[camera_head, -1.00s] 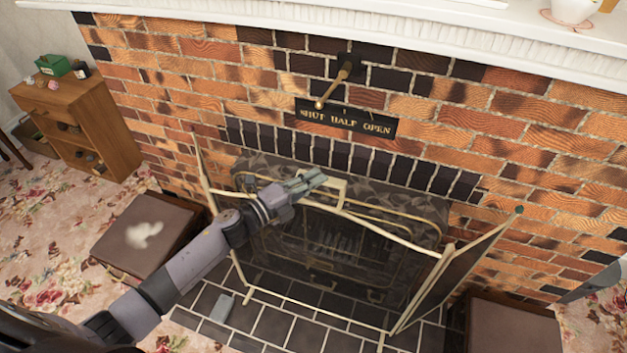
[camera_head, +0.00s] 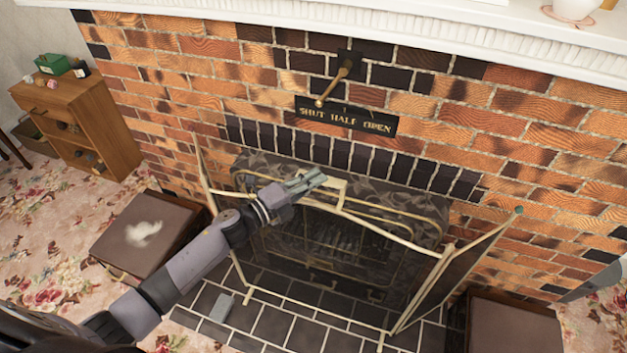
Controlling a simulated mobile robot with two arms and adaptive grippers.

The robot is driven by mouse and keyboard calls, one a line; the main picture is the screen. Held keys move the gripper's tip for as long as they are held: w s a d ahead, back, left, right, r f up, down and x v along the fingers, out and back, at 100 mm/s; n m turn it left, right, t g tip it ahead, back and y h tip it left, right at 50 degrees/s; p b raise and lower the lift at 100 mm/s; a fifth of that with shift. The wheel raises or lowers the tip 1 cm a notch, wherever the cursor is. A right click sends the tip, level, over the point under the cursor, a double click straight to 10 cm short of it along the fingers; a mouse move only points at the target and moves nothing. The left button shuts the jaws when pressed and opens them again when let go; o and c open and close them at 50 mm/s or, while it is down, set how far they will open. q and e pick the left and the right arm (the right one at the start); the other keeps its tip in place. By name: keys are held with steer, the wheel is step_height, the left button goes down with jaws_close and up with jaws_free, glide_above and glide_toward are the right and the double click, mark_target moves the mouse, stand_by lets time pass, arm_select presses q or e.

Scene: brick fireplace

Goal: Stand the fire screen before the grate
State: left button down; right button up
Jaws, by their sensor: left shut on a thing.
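The fire screen (camera_head: 441,285) has a pale frame, dark mesh and folding side panels. It stands upright on the dark tiled hearth, in front of the grate (camera_head: 335,240), which shows dimly through the mesh. Its right panel angles out toward the right; its left panel is partly behind my arm. My left gripper (camera_head: 312,180) is shut on the handle at the top middle of the screen. My right gripper is not in view; only a grey piece, perhaps of my right arm, shows at the right edge.
A brown box seat (camera_head: 125,262) with a white patch stands left of the hearth, another (camera_head: 510,328) at right. A small grey block (camera_head: 222,307) lies on the hearth. A wooden shelf (camera_head: 85,125) stands far left. A brass lever (camera_head: 335,85) is on the brick wall.

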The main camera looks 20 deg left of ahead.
arm_select(q)
steer(key=shift+w+f+b, duration=0.1)
steer(key=shift+f+b, duration=0.8)
steer(key=shift+b, duration=0.2)
stand_by(1.1)
steer(key=shift+d, duration=0.1)
stand_by(0.7)
steer(key=c, duration=1.7)
jaws_free()
steer(key=shift+s, duration=0.2)
steer(key=shift+o, duration=0.2)
steer(key=v, duration=1.2)
steer(key=shift+f, duration=0.15)
